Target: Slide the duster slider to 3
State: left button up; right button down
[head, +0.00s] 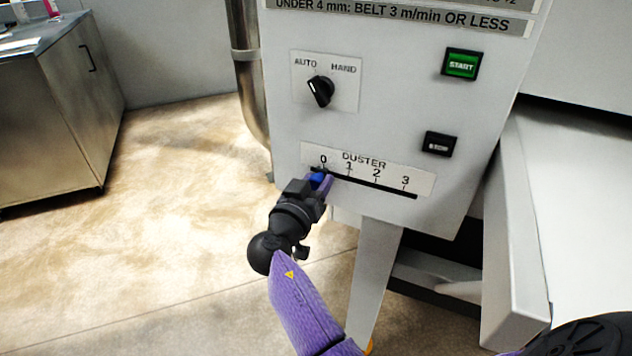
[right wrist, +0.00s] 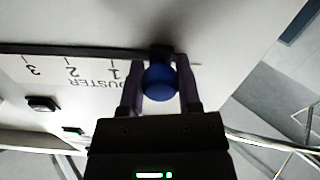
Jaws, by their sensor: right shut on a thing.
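The duster slider's blue knob (head: 317,179) is at the left end of its slot, by the 0 mark. The duster scale plate (head: 425,183) reads 0, 1, 2 and 3 from left to right. My right gripper (head: 320,182) is shut on the blue knob. In the right wrist view the blue knob (right wrist: 160,82) sits between both fingers, and the 3 mark is far along the slot to the left. My left gripper is not in view.
Above the slider are the AUTO/HAND switch (head: 320,91), the green START button (head: 462,65) and the black STOP button (head: 439,144). A metal pipe (head: 250,80) runs down the panel's left side. A grey machine part (head: 515,230) stands right of the panel.

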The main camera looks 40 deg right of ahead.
aim_at(406, 194)
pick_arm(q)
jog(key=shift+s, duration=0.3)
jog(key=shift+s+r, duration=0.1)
pick_arm(e)
jog(key=shift+r, duration=0.1)
jog(key=shift+s+d, duration=0.25)
jog(key=shift+s, duration=0.15)
pick_arm(q)
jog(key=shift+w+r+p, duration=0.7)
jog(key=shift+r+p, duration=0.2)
jog(key=shift+p, duration=0.2)
pick_arm(e)
jog(key=s+d, duration=0.2)
jog(key=s, duration=0.2)
jog(key=s+d, duration=0.3)
jog(key=s, duration=0.1)
jog(key=s+d, duration=0.2)
jog(key=s, duration=0.2)
jog(key=shift+d, duration=0.25)
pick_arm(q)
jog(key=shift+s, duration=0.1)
pick_arm(e)
jog(key=shift+s, duration=0.1)
